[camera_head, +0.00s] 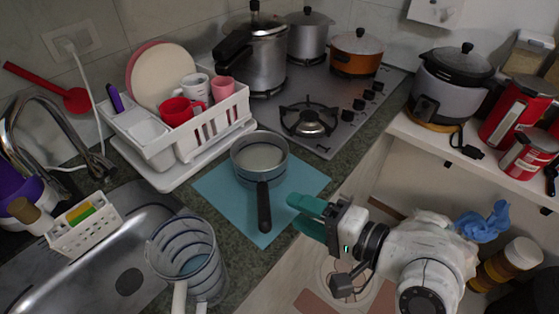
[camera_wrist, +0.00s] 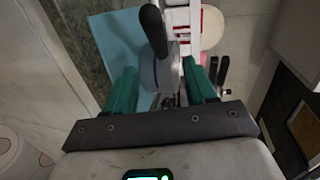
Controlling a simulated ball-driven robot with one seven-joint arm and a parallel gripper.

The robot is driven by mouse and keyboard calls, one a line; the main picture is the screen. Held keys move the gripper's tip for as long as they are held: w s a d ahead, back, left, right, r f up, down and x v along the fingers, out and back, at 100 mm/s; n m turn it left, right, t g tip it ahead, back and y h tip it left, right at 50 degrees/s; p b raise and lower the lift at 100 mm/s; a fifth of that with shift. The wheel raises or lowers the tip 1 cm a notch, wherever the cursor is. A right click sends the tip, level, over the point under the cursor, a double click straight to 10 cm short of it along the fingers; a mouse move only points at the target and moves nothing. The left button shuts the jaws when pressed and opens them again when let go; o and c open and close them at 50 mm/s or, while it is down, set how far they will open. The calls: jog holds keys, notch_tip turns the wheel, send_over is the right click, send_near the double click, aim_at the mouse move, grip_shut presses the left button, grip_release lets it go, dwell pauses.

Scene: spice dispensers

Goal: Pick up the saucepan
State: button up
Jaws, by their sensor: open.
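The saucepan (camera_head: 258,178) is grey with a black handle (camera_head: 264,208). It stands upright on a teal mat (camera_head: 215,190) on the counter, its handle pointing toward the front. My gripper (camera_head: 295,212) has teal fingers and is open and empty, just to the right of the handle and apart from it. In the wrist view my gripper (camera_wrist: 158,68) has its fingers spread, and the black handle (camera_wrist: 153,30) shows beyond and between them.
A white dish rack (camera_head: 190,135) with cups and plates stands behind left of the saucepan. The gas stove (camera_head: 345,95) with several pots is behind right. A clear ribbed jug (camera_head: 187,255) stands at the front left, beside the sink.

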aim_at(264, 198)
jog(key=x, duration=0.3)
jog(key=shift+w, duration=0.1)
jog(key=a, duration=0.1)
jog(key=w+a, duration=0.1)
jog(key=a, duration=0.1)
jog(key=a+f, duration=0.1)
jog(key=shift+w+a+f+p, duration=0.1)
jog(key=shift+w+a+p, duration=0.1)
jog(key=shift+w+p, duration=0.15)
jog(key=shift+w+a+f, duration=0.2)
jog(key=shift+a, duration=0.15)
grip_shut()
jog(key=shift+r, duration=0.15)
